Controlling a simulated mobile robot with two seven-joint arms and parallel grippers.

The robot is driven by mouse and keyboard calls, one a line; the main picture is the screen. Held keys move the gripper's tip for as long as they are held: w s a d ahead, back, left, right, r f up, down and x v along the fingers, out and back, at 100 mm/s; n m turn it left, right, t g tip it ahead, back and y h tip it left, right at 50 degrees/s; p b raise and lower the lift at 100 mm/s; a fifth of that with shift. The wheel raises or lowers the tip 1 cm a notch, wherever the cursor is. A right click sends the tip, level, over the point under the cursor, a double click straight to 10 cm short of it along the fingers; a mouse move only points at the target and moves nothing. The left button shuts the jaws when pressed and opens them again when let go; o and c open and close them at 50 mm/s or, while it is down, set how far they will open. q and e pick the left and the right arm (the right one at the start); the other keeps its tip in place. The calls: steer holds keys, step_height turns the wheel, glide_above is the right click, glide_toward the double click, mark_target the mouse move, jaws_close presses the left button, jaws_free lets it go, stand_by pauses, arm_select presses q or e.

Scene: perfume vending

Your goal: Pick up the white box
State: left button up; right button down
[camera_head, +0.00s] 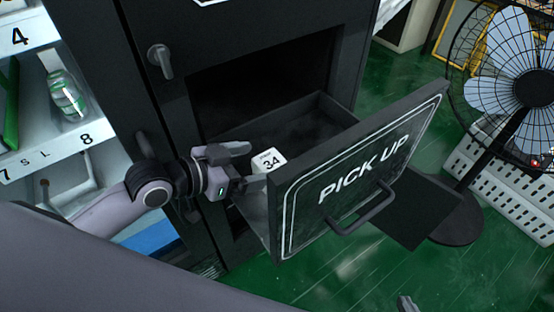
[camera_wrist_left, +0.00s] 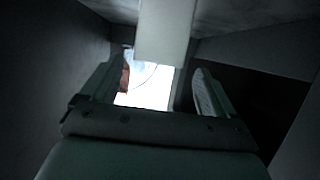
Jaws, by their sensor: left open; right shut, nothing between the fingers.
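I cannot tell whether the fingers touch the box. The box's lower part is hidden by the gripper and drawer. A grey tip of my right gripper (camera_head: 407,303) shows at the bottom edge.
The drawer front stands to the right of the gripper, with a handle (camera_head: 362,212) outside. The black cabinet (camera_head: 165,100) rises behind. A shelf (camera_head: 40,140) with numbered slots is at left. A fan (camera_head: 520,80) stands at right on the green floor (camera_head: 350,270).

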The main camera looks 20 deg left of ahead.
mark_target(265, 163)
arm_select(q)
steer(key=shift+x, duration=3.3)
steer(key=shift+s+d, duration=0.1)
steer(key=shift+s, duration=0.05)
steer(key=c, duration=1.1)
